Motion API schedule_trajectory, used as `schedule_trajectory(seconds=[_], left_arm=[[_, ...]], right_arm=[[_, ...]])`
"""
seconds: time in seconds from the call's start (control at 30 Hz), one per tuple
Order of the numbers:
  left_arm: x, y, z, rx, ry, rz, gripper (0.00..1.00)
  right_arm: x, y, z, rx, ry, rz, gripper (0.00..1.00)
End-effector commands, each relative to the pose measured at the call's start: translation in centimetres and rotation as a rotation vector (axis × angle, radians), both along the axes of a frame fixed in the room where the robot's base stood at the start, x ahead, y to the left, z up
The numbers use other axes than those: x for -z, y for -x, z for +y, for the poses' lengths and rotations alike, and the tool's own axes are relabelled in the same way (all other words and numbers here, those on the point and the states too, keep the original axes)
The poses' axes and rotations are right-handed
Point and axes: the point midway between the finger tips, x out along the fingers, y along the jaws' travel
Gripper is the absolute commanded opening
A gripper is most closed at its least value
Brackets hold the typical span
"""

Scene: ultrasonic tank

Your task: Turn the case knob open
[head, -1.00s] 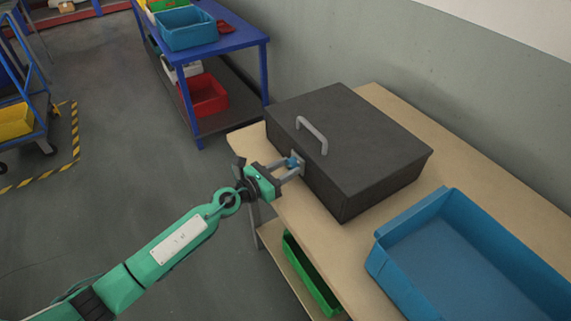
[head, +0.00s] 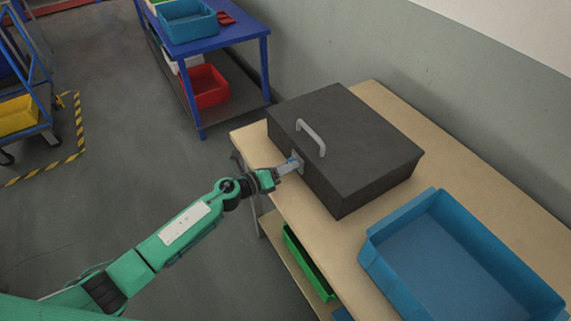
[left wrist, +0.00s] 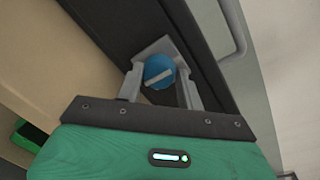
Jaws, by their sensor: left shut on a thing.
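The black case (head: 350,140) stands on the wooden bench with its lid down and a grey handle (head: 311,138) on top. The blue knob (left wrist: 159,72) is on the case's front face, on a grey plate, and a pale bar crosses it at a slant in the left wrist view. My left gripper (left wrist: 160,85) is shut on the knob, one finger on each side. In the head view the left gripper (head: 293,163) reaches the case front and mostly hides the knob. My right gripper is in neither view.
A blue tray (head: 374,262) sits on the bench (head: 350,218) to the right of the case. A green bin (head: 306,262) is on the shelf below. A blue table (head: 225,35) with bins stands behind, and a wall runs along the bench's back.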

Motion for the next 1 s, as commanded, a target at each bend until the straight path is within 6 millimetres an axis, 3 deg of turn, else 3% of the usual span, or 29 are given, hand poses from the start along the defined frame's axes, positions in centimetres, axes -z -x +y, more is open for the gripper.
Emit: schedule_trajectory(seconds=[0.57,0.6,0.7,1.0], left_arm=[[0.0,-0.06,0.06,-0.002,0.02,0.026,0.14],[0.0,-0.06,0.06,-0.002,0.02,0.026,0.41],[0.0,-0.05,0.05,-0.002,0.02,0.026,0.59],[0.01,0.04,0.14,-0.001,0.018,0.026,0.59]], right_arm=[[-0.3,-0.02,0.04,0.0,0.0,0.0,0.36],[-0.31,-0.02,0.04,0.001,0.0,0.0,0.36],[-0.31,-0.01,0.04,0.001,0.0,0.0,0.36],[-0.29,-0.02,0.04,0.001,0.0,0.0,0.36]])
